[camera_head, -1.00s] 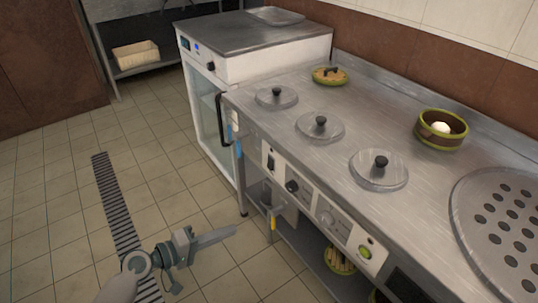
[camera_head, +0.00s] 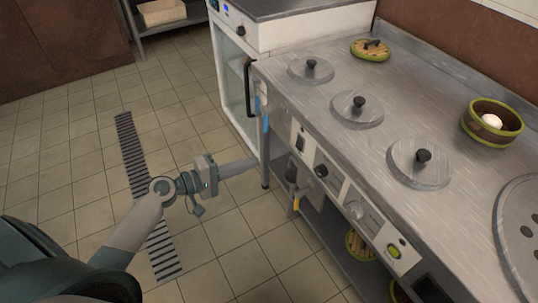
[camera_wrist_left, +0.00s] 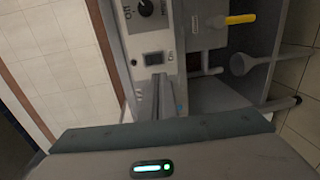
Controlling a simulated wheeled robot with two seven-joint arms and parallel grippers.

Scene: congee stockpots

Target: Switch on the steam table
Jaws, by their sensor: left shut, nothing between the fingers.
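The steam table (camera_head: 330,100) is a steel counter with round lidded wells. My left gripper (camera_head: 252,165) is shut and empty, pointing at the panel's left end. In the left wrist view, its fingers (camera_wrist_left: 158,98) point toward the rocker switch (camera_wrist_left: 153,58), with a small gap in the picture; contact cannot be told. The knob (camera_wrist_left: 146,7) is beyond it. My right gripper is not in view.
A white glass-door cabinet (camera_head: 232,75) stands left of the steam table. A yellow-handled tap (camera_head: 296,203) hangs below the panel. A bamboo steamer with a bun (camera_head: 492,122) sits on the counter.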

